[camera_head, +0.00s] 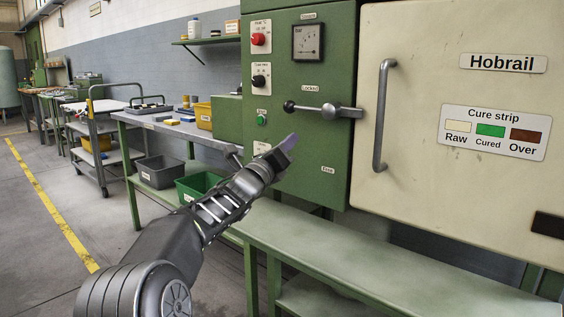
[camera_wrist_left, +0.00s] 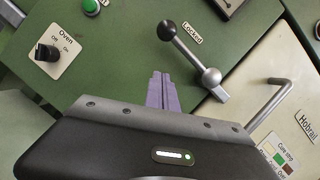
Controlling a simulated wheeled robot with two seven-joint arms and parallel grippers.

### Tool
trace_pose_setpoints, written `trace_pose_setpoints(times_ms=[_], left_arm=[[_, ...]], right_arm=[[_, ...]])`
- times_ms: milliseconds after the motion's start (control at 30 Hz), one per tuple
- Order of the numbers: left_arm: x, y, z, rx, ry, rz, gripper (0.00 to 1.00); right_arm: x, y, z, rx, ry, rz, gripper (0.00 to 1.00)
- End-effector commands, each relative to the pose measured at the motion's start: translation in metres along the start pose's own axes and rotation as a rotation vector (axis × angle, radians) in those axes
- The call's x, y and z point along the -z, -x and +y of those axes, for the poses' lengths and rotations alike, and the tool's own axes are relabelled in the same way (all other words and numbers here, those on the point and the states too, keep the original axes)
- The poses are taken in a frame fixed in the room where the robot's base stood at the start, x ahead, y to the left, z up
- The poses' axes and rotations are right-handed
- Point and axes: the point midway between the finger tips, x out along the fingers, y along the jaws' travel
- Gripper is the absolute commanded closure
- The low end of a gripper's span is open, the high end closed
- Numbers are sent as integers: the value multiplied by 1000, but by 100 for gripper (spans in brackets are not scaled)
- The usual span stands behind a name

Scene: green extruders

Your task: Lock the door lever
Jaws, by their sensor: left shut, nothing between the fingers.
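The door lever (camera_head: 328,110) is a grey metal bar with a black ball knob. It lies roughly level, with the knob to the left, across the gap between the green panel and the cream door (camera_head: 405,130). A "Locked" label (camera_head: 310,88) is just above it, and another small label (camera_head: 328,169) is below. The door looks shut. My left gripper (camera_head: 290,143) is shut and empty, below the knob and apart from the lever in the picture. The left wrist view shows its purple fingers (camera_wrist_left: 161,92) together, with the lever (camera_wrist_left: 190,53) beyond them. My right gripper is out of view.
A vertical grey door handle (camera_head: 381,115) stands out to the right of the lever. The panel carries a red button (camera_head: 258,39), a black knob and a gauge (camera_head: 307,42). A green bench (camera_head: 400,250) runs below the door. Bins and a worktable stand at left.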

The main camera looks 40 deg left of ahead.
Motion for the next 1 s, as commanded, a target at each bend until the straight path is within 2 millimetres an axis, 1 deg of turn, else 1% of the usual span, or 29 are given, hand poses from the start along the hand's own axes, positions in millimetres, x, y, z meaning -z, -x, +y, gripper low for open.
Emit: trace_pose_setpoints(times_ms=[33, 133, 200, 333, 467, 1000], left_arm=[[0, 11, -1, 2, 4, -1, 100], [0, 30, -2, 1, 3, 1, 100], [0, 40, -2, 2, 2, 1, 100], [2, 51, -2, 2, 1, 3, 100], [2, 54, -2, 2, 1, 3, 100], [2, 54, -2, 2, 0, 3, 100]], right_arm=[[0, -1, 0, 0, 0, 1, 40], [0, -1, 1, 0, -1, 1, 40], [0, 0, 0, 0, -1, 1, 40], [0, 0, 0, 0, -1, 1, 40], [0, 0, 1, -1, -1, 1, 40], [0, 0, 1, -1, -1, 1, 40]])
